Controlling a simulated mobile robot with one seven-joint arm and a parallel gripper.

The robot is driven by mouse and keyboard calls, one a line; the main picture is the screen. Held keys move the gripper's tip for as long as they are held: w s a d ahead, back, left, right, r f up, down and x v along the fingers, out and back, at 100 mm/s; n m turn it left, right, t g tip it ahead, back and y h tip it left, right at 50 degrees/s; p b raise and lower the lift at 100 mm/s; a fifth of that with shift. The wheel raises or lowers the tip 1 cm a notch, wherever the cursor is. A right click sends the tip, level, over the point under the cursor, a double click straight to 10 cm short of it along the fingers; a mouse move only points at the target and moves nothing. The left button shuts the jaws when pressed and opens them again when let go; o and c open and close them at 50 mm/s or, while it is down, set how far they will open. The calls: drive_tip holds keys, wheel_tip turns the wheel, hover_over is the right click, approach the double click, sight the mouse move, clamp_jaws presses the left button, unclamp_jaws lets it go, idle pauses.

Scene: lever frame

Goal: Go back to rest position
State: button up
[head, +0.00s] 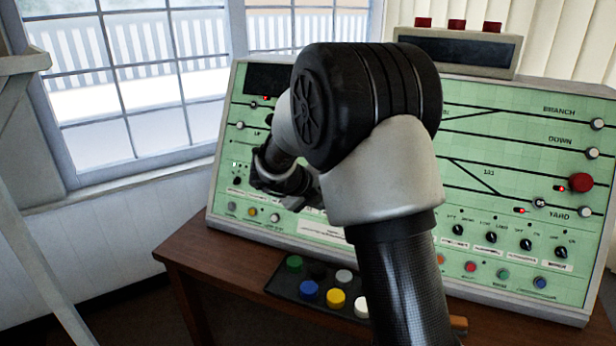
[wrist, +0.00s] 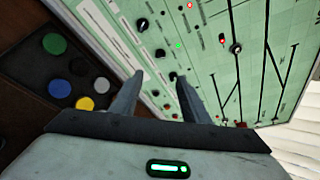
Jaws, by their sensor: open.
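My gripper (wrist: 160,95) is open in the wrist view, its two dark fingers spread with nothing held between them. The green panel face (wrist: 205,60) with its knobs and lights lies beyond the fingertips. A black knob (wrist: 174,77) shows in the gap between the fingers; I cannot tell how close they are to it. In the head view my arm reaches up from the bottom and bends toward the left part of the control panel (head: 480,130). My arm hides the middle of the panel, and the fingertips are hard to make out there.
A wooden desk (head: 190,250) carries the panel. A dark tray (head: 283,280) of coloured buttons sits at its front, partly behind my arm. A box with red buttons (head: 455,52) stands on top of the panel. A window (head: 120,90) is at left. The floor at left looks clear.

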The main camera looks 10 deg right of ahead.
drive_tip(key=s+a+r+n+t+y+p, duration=0.1)
drive_tip(key=a+r+n+t+y+p, duration=0.15)
drive_tip(key=a+r+n, duration=0.4)
drive_tip(key=a+r+n+t+y+p, duration=0.1)
drive_tip(key=r+n+t+y, duration=0.2)
drive_tip(key=r, duration=0.7)
drive_tip(key=s+a+r+n+t+y+p, duration=0.1)
drive_tip(key=a+r+n+t+y+p, duration=0.2)
drive_tip(key=r+n, duration=0.45)
drive_tip(key=s+a+n+g+y+p, duration=0.1)
drive_tip(key=s+a+n+g+y, duration=0.1)
drive_tip(key=s+n, duration=0.55)
drive_tip(key=s+a+n+g+y+p, duration=0.1)
drive_tip(key=s+a+n+g, duration=0.2)
drive_tip(key=s, duration=0.7)
drive_tip(key=s+d+f+n+g+h, duration=0.1)
drive_tip(key=s+d+f+n+g, duration=0.1)
drive_tip(key=s, duration=0.5)
drive_tip(key=s+d+f+n+g+h+p, duration=0.1)
drive_tip(key=s+d+n, duration=0.3)
drive_tip(key=s, duration=0.4)
drive_tip(key=shift+d+f+g+h, duration=0.35)
drive_tip(key=shift+d+f+h, duration=0.1)
drive_tip(key=shift+d+f, duration=0.3)
drive_tip(key=shift+a+n, duration=0.1)
drive_tip(key=shift+n, duration=0.15)
